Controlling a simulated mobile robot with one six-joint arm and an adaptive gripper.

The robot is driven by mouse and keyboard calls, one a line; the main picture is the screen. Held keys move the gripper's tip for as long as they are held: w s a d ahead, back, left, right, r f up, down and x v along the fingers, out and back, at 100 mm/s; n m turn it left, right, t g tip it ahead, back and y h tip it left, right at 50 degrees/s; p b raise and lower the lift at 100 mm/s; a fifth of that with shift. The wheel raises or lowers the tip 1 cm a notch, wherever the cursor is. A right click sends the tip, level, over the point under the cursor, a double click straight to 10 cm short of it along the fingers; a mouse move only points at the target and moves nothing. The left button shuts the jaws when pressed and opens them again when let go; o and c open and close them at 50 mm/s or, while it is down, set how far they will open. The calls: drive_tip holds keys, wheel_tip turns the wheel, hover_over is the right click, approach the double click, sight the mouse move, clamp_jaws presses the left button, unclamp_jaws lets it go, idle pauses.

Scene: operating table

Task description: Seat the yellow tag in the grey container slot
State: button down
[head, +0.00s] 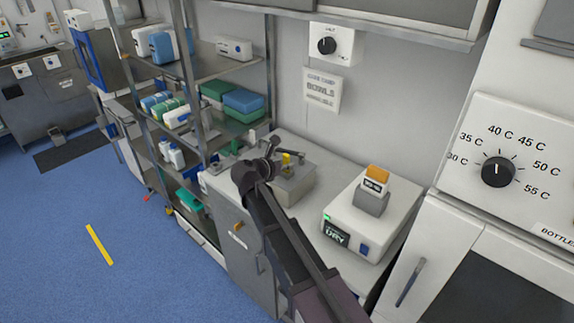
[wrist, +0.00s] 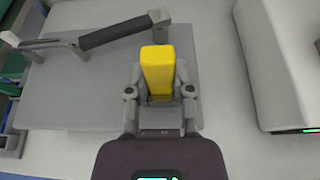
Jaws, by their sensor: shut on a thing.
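My gripper (wrist: 160,88) is shut on the yellow tag (wrist: 158,66), with one finger on each side of it. The tag stands out past the fingertips in the wrist view. The grey container (wrist: 75,95) lies behind and below the tag, with a black-gripped handle (wrist: 115,32) along its far side. In the head view, the yellow tag (head: 287,157) shows small above the grey container (head: 296,185), beside the dark end of my arm. I cannot make out the slot, nor tell whether the tag touches the container.
A white unit (head: 357,222) with a "DRY" display stands to the right on the counter, bearing a grey block (head: 371,201) with an orange-topped piece (head: 377,175). Its side is close on the right in the wrist view (wrist: 285,60). Loaded shelving (head: 190,90) stands left.

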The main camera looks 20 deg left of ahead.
drive_tip(key=c, duration=0.5)
unclamp_jaws()
drive_tip(key=shift+r, duration=0.15)
drive_tip(key=shift+s+r+p, duration=0.15)
drive_tip(key=shift+s+p, duration=0.05)
drive_tip(key=shift+p, duration=0.15)
drive_tip(key=p+v, duration=0.4)
drive_tip(key=v, duration=0.7)
drive_tip(key=shift+s, duration=0.25)
drive_tip(key=shift+a, duration=0.15)
